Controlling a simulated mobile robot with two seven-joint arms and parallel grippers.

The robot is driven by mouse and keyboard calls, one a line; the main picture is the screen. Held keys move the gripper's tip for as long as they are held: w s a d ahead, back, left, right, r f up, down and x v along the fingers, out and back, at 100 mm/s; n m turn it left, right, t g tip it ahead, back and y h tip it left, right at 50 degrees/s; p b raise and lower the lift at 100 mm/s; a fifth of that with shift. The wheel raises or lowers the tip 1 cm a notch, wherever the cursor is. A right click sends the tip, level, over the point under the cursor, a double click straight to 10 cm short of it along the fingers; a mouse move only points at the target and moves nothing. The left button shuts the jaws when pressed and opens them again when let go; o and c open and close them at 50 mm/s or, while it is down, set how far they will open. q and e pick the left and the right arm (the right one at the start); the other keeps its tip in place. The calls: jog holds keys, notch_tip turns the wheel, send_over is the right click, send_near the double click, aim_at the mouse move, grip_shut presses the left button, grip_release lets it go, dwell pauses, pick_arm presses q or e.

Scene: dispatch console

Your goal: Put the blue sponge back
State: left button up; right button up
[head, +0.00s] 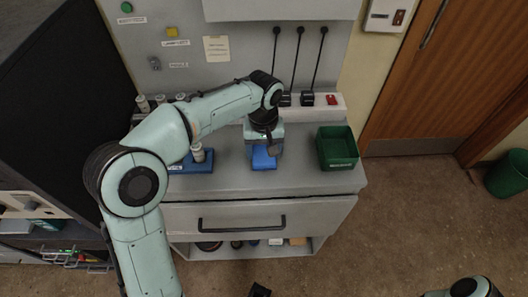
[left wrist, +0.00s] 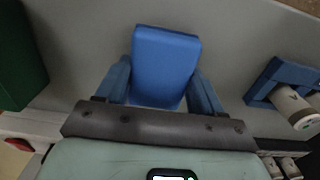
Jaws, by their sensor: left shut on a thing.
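The blue sponge (head: 264,159) is at the front middle of the grey counter, under my left gripper (head: 266,146). In the left wrist view the sponge (left wrist: 165,62) sits between the two fingers of my left gripper (left wrist: 164,88). The fingers are shut on its sides, and its far end sticks out past them. I cannot tell whether the sponge touches the counter or hangs just above it. Part of it is hidden by the gripper in the head view.
A green open bin (head: 337,148) stands right of the sponge. A blue rack (head: 205,163) with a white cylinder (head: 198,152) is to its left. Black plugs with cables (head: 307,98) and a red switch (head: 331,100) line the back. A drawer (head: 262,222) is below.

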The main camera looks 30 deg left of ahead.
aim_at(264, 151)
pick_arm(q)
jog(key=shift+f, duration=0.35)
jog(key=shift+f, duration=0.15)
jog(key=o, duration=0.9)
jog(key=shift+o, duration=0.2)
notch_tip(264, 151, up, 12)
jog(key=p, duration=0.2)
jog(key=shift+p, duration=0.3)
